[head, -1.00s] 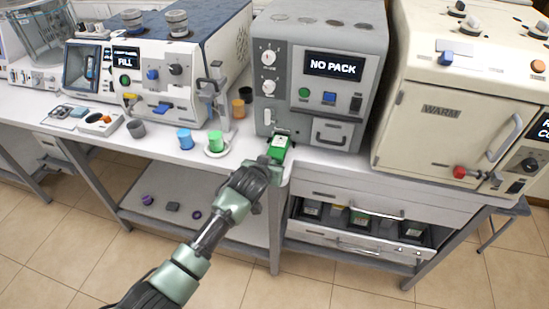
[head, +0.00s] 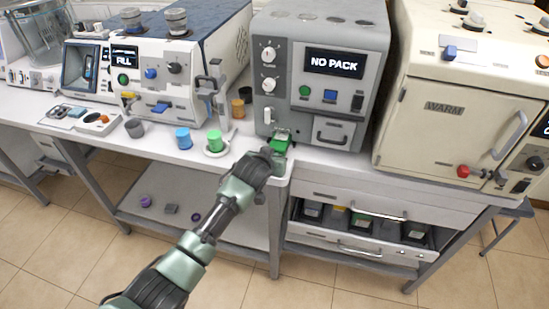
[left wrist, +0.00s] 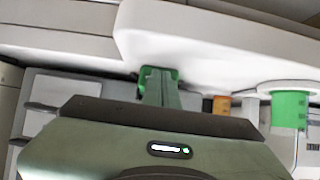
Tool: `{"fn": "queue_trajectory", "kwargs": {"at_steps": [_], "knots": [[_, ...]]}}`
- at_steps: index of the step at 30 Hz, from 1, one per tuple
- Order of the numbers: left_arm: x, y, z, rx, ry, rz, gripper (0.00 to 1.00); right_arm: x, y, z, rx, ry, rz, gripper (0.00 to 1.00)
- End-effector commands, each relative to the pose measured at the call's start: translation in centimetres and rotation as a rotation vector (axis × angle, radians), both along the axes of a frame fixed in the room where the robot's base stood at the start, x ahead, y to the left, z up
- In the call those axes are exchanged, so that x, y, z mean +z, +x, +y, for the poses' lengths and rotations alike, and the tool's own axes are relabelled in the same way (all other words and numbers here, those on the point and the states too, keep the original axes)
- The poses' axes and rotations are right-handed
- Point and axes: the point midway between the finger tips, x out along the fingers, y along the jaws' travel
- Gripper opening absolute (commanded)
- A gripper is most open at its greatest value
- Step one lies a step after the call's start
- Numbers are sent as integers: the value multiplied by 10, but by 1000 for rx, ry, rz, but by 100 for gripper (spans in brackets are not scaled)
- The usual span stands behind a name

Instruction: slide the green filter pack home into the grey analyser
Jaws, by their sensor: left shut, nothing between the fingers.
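The green filter pack (head: 280,144) sits at the low slot on the left front of the grey analyser (head: 278,80), partly in it, with its green outer end showing. The analyser's display reads "NO PACK". My left gripper (head: 271,156) is shut and empty, with its tips right at the pack's outer end. In the left wrist view, green edges of the pack (left wrist: 144,74) show around the shut fingers, which hide most of it. I cannot tell for sure whether the tips touch it. My right gripper is in neither view.
A green cup (head: 215,141) on a white saucer, a blue cup (head: 183,138) and a dark cup (head: 135,128) stand left along the bench. An open drawer (head: 345,243) with several packs is below. The cream oven (head: 440,110) stands right.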

Motion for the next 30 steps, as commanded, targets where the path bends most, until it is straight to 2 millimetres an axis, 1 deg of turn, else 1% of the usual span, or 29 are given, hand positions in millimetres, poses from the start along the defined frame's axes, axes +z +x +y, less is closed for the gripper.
{"fn": "queue_trajectory", "kwargs": {"at_steps": [30], "knots": [[-1,28,-10,0,-1,0,0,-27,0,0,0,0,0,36]]}}
